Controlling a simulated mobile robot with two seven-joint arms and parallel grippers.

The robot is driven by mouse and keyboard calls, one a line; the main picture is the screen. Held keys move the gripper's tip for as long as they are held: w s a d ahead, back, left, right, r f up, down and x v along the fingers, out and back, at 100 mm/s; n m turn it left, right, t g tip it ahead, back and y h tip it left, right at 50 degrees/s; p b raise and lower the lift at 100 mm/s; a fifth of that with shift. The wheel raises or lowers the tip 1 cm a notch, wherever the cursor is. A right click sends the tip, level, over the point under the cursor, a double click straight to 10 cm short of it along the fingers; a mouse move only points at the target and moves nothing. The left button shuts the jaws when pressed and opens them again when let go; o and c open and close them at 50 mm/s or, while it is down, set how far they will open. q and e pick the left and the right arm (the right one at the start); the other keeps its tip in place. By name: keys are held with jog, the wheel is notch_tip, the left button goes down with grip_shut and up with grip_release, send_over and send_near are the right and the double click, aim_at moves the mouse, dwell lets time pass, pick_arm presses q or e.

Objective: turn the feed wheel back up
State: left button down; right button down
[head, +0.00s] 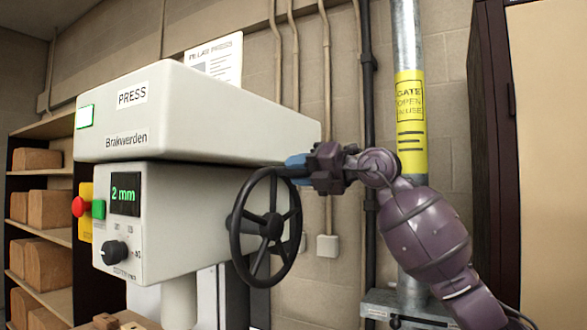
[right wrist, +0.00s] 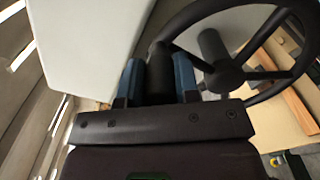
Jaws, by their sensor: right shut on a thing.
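The black feed wheel (head: 238,228) with spokes and a hub is on the right side of the grey-white press (head: 195,110). My right gripper (head: 297,166) is at the top right of the wheel's rim. In the right wrist view its two blue fingers (right wrist: 159,80) are closed around a dark handle on the rim, and the wheel (right wrist: 234,72) spreads to the right. The press display (head: 125,193) reads 2 mm in green. My left gripper is not in view.
A red button (head: 79,206), a green button (head: 98,209) and a black knob (head: 114,252) are on the press front. Shelves with wooden blocks (head: 48,209) stand at left. A metal post with a yellow sign (head: 410,118) and a dark cabinet (head: 492,150) are at right.

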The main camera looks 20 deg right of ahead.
jog(key=shift+w+d+m, duration=0.3)
jog(key=shift+d+m, duration=0.15)
jog(key=shift+m, duration=0.05)
jog(key=c, duration=0.8)
grip_release()
jog(key=shift+d, duration=0.1)
jog(key=shift+c, duration=0.2)
